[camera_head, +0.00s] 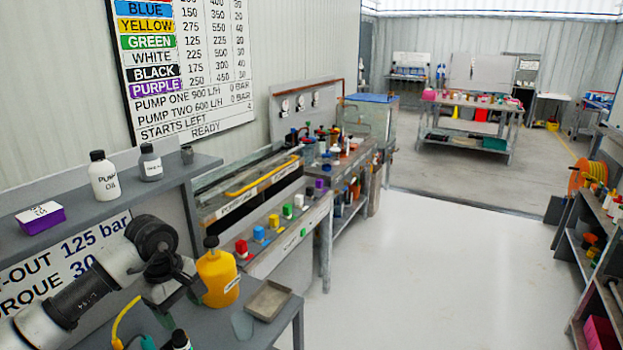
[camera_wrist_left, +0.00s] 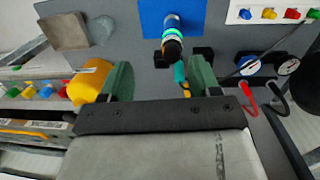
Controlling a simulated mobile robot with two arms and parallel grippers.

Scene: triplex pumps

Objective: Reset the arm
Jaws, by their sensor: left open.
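My left arm (camera_head: 95,280) comes in from the left in the head view and reaches over the grey bench. My left gripper (camera_head: 178,300) hangs above the bench top, just left of a yellow bottle (camera_head: 217,278) with a dark cap. In the left wrist view the two green fingers of the left gripper (camera_wrist_left: 160,80) stand apart with nothing held between them. Beyond them are a teal piece (camera_wrist_left: 181,72) and a dark cylinder (camera_wrist_left: 172,38) with a glowing band, at a blue patch (camera_wrist_left: 150,14). My right gripper is in neither view.
A shallow metal tray (camera_head: 268,300) lies near the bench edge. A shelf behind holds a purple box (camera_head: 40,216), a white oil bottle (camera_head: 104,180) and a grey bottle (camera_head: 151,165). Gauges (camera_wrist_left: 287,65) and hoses show in the wrist view. The white floor (camera_head: 430,270) at right is clear.

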